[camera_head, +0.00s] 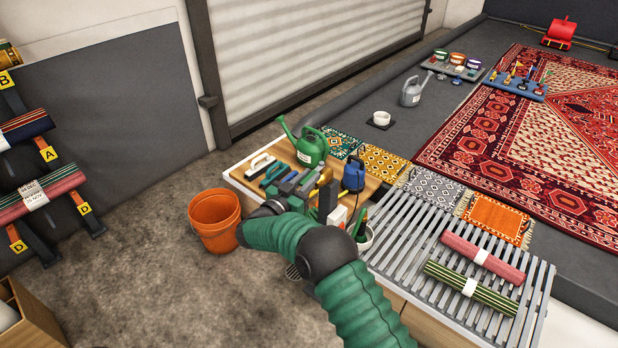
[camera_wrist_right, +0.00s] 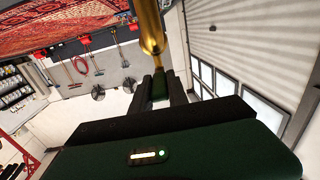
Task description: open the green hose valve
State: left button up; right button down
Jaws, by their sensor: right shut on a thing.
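My right gripper (camera_head: 318,182) is over the cluttered wooden bench top, its arm coming in from the bottom. In the right wrist view its two fingers (camera_wrist_right: 160,92) are shut on a small dark green piece (camera_wrist_right: 159,84), which looks like the green hose valve's handle. A brass-coloured curved part (camera_wrist_right: 150,32) rises just beyond the fingertips. In the head view the valve is mostly hidden among the gripper and nearby items, so whether it is turned cannot be told. My left gripper is not in view.
A green watering can (camera_head: 312,150) and a blue container (camera_head: 353,176) stand close to the gripper. An orange bucket (camera_head: 214,222) is on the floor at left. A slatted rack (camera_head: 405,237) with rolled rugs is at right. The floor at lower left is mostly clear.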

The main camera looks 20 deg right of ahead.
jog(key=shift+w+r, duration=0.15)
jog(key=shift+r, duration=0.1)
jog(key=c, duration=1.3)
grip_release()
jog(key=shift+f, duration=0.1)
jog(key=p+v, duration=0.3)
jog(key=v, duration=1.4)
jog(key=shift+w+a, duration=0.1)
jog(key=shift+w, duration=0.1)
jog(key=shift+w, duration=0.1)
